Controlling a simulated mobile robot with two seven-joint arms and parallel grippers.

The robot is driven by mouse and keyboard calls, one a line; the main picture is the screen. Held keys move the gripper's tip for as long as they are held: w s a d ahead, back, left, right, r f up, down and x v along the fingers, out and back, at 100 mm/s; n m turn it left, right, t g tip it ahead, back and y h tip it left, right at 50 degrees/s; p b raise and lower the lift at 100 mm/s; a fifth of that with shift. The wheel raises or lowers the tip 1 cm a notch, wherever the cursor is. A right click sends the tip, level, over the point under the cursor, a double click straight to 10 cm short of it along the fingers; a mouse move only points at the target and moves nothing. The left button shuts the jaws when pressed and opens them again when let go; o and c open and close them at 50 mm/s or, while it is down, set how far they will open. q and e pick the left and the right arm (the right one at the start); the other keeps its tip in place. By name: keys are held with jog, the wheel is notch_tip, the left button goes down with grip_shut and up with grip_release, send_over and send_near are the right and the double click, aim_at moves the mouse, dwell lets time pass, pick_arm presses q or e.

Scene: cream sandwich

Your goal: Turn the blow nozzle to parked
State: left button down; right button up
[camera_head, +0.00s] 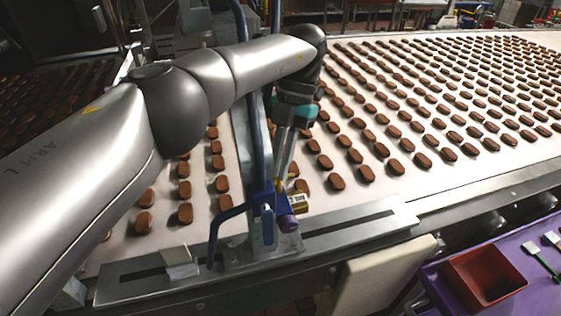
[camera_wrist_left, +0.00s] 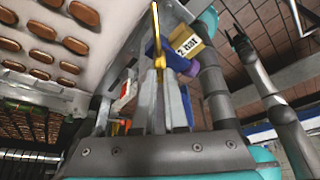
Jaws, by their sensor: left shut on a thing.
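My left gripper (camera_head: 280,184) reaches down at the blue post (camera_head: 257,110) over the conveyor. In the left wrist view its fingers (camera_wrist_left: 160,88) are shut on a thin brass-yellow piece, which looks like the blow nozzle (camera_wrist_left: 157,35). In the head view the fingers and post largely hide this piece, and its exact angle is unclear. Just below and beside the fingers are a yellow "2 bar" tag (camera_head: 298,203) and a purple knob (camera_head: 288,223). My right gripper (camera_wrist_left: 238,42) shows small and dark in the left wrist view, apart from the nozzle; its jaws are unclear.
Rows of chocolate-coated bars (camera_head: 400,140) cover the pale belt around the post. A slotted metal rail (camera_head: 350,232) runs along the belt's near edge. A dark red bin (camera_head: 485,278) stands on a purple surface (camera_head: 540,298) at the lower right.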

dwell(0.3)
pick_arm(q)
jog(key=c, duration=1)
grip_release()
jog(key=shift+o, duration=0.2)
